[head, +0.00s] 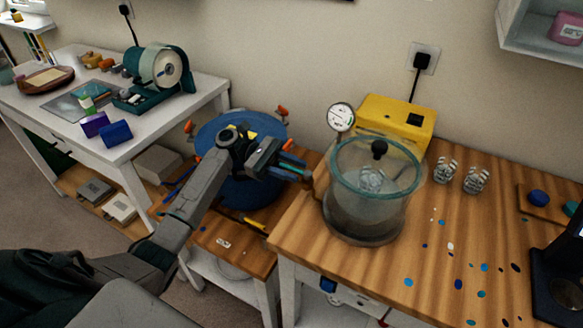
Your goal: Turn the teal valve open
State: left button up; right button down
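My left gripper (291,166) is in the middle of the head view, just left of the clear round chamber (370,205) on the wooden bench. Teal strips show at its fingertips. I cannot tell whether they are part of the fingers or the teal valve, and no valve handle shows clearly elsewhere. Whether the fingers touch anything is unclear. The chamber has a teal-green rim and a lid with a black knob (379,149), and clear shapes show inside it. A round white gauge (341,117) stands at its back left. My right gripper is not in view.
A yellow pump box (396,122) stands behind the chamber, plugged into the wall. Clear twisted pieces (476,180) stand to its right. A blue drum (247,188) is behind my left arm. A white table (60,135) with tools is at left. The bench's front middle holds only flat colored spots.

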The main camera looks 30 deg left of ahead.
aim_at(291, 168)
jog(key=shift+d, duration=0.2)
